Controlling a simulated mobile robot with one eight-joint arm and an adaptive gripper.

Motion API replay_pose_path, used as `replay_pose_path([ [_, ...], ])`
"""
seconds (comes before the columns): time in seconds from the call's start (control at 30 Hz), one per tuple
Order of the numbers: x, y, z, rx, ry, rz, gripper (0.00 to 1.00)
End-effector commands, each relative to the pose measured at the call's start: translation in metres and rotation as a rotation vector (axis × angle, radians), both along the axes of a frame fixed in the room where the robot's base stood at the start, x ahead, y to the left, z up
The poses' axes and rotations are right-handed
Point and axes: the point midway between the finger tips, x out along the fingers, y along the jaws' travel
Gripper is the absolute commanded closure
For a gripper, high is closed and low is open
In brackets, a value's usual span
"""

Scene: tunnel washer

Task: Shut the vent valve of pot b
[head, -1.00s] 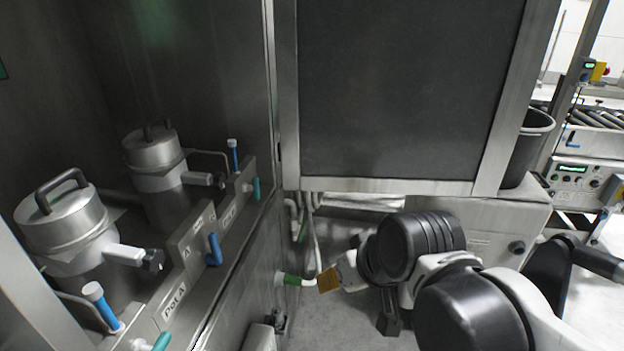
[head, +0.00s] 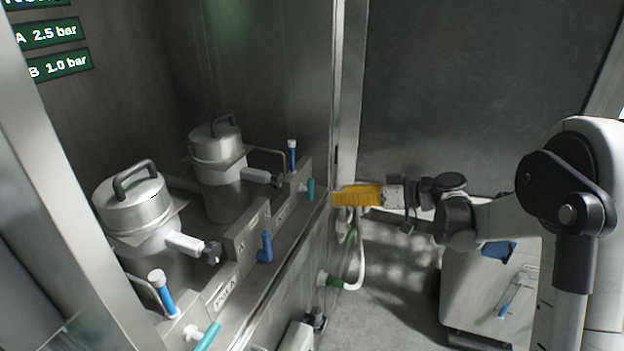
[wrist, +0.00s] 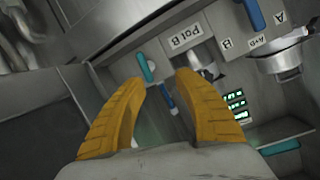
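Pot b (head: 217,150) is the rear steel pot with a lid handle, inside the cabinet. Beside it stand a blue handle (head: 293,157) and a teal handle (head: 310,189); I cannot tell which is its vent valve. In the wrist view, the teal handle (wrist: 145,66) and the blue handle (wrist: 167,96) lie near the upside-down "Pot B" label (wrist: 187,36). My gripper (head: 338,194) has orange fingers and is just right of the teal handle in the head view. In the wrist view, my gripper (wrist: 159,80) is open, with nothing held between its fingers.
Pot a (head: 130,205) stands nearer, with its own blue handle (head: 161,292) and teal handle (head: 208,337). A blue lever (head: 265,247) sits between the pots. The cabinet post (head: 346,90) rises close behind my gripper. A green display (head: 60,66) reads B 1.0 bar.

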Motion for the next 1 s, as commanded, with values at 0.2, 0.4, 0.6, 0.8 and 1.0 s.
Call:
replay_pose_path([
  [0.2,0.034,-0.012,-0.024,0.149,-0.228,0.078,0.62],
  [0.4,0.039,-0.014,-0.032,0.196,-0.308,0.097,0.62],
  [0.6,0.048,0.013,-0.034,0.198,-0.310,0.099,0.62],
  [0.8,0.062,0.051,-0.034,0.197,-0.309,0.098,0.62],
  [1.0,0.072,0.078,-0.033,0.197,-0.309,0.097,0.62],
])
